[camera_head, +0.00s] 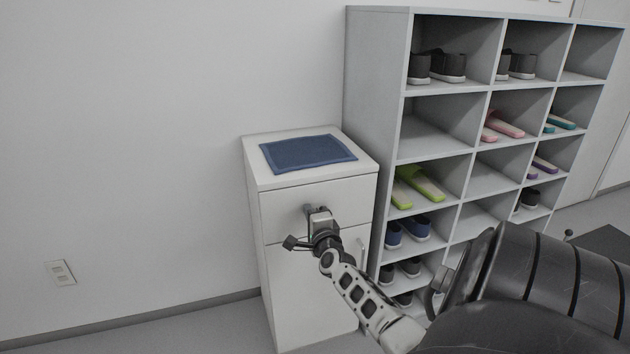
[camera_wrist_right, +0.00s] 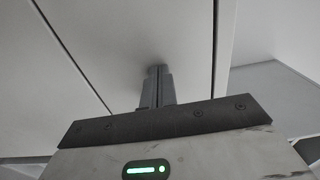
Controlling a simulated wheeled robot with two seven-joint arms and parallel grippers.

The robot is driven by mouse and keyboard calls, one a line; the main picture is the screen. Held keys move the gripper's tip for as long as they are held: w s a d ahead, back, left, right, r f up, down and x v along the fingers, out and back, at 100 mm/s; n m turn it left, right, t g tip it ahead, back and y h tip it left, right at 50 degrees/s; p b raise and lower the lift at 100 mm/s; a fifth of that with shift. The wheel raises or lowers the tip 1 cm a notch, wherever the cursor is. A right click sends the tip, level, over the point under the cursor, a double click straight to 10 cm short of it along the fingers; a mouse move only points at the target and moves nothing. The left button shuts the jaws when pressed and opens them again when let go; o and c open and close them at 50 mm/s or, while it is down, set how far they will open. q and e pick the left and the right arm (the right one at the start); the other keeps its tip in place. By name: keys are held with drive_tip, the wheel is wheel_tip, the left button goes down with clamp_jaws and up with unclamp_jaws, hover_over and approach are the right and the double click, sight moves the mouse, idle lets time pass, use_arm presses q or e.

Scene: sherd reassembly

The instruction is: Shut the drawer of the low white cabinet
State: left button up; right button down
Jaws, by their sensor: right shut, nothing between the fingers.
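The low white cabinet (camera_head: 290,292) stands against the wall. Its drawer (camera_head: 280,206) is the upper front panel, and it looks flush or nearly flush with the body in the head view. My right gripper (camera_head: 311,209) is shut and empty, in front of the drawer's middle. In the right wrist view, the closed fingers (camera_wrist_right: 157,72) point at the pale drawer front (camera_wrist_right: 110,45) and seem to touch it. Any drawer handle is hidden behind the gripper. My left gripper is in neither view.
A blue mat (camera_head: 308,153) lies on the cabinet top. Below the drawer is a door with a vertical handle (camera_head: 362,256). A grey shoe rack (camera_head: 376,110) with shoes and slippers stands close to the right. The floor on the left is clear.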

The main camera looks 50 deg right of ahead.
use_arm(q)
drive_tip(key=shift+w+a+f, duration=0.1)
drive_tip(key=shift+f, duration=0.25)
use_arm(e)
drive_tip(key=shift+w+d+r, duration=0.2)
drive_tip(key=shift+w+r, duration=0.05)
drive_tip(key=shift+r, duration=0.1)
drive_tip(key=shift+r, duration=0.1)
use_arm(q)
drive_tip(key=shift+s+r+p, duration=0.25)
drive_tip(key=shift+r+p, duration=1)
drive_tip(key=shift+p, duration=0.45)
use_arm(e)
drive_tip(key=v, duration=1.4)
drive_tip(key=shift+s+f, duration=0.25)
drive_tip(key=shift+f, duration=0.1)
drive_tip(key=shift+a, duration=0.15)
